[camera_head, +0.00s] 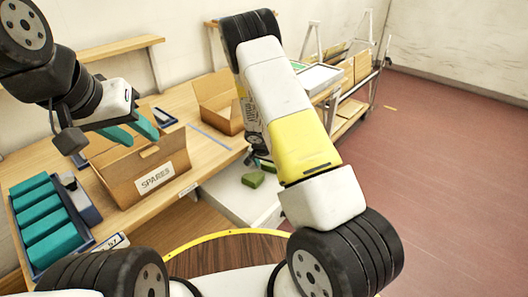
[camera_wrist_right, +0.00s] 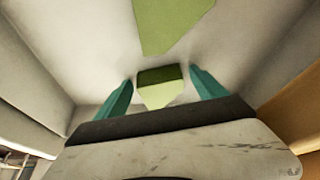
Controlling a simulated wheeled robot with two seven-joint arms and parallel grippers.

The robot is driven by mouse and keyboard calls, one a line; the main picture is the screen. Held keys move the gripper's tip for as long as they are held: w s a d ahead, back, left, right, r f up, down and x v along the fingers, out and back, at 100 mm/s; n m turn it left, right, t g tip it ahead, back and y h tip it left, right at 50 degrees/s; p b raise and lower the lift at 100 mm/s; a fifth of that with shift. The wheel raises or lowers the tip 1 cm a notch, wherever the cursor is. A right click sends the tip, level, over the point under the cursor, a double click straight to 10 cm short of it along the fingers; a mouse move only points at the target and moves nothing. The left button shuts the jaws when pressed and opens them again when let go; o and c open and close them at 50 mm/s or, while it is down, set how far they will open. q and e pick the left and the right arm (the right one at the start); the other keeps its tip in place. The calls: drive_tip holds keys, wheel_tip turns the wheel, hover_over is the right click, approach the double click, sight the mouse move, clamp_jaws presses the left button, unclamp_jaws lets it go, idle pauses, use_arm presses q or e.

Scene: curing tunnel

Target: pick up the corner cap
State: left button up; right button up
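Two green pieces lie in a pale, white-walled container (camera_head: 232,205); I cannot tell for certain which is the corner cap. In the right wrist view, a small green block (camera_wrist_right: 161,88) with a dark top and a paler face sits between the fingers of my right gripper (camera_wrist_right: 160,82). The fingers are open, with a small gap on each side. A larger green piece (camera_wrist_right: 168,22) lies beyond it. In the head view one green piece (camera_head: 253,179) shows; my right arm hides most of the right gripper. My left gripper (camera_head: 136,131) is open and empty above the SPARES box.
The open cardboard SPARES box (camera_head: 120,187) stands on the wooden bench (camera_head: 205,150). A dark tray (camera_head: 85,207) of teal blocks is at the left. Another open cardboard box (camera_head: 213,112) stands farther back. Container walls rise around my right gripper. The red floor at right is clear.

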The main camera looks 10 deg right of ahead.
drive_tip(key=c, duration=1.2)
drive_tip(key=shift+r, duration=0.1)
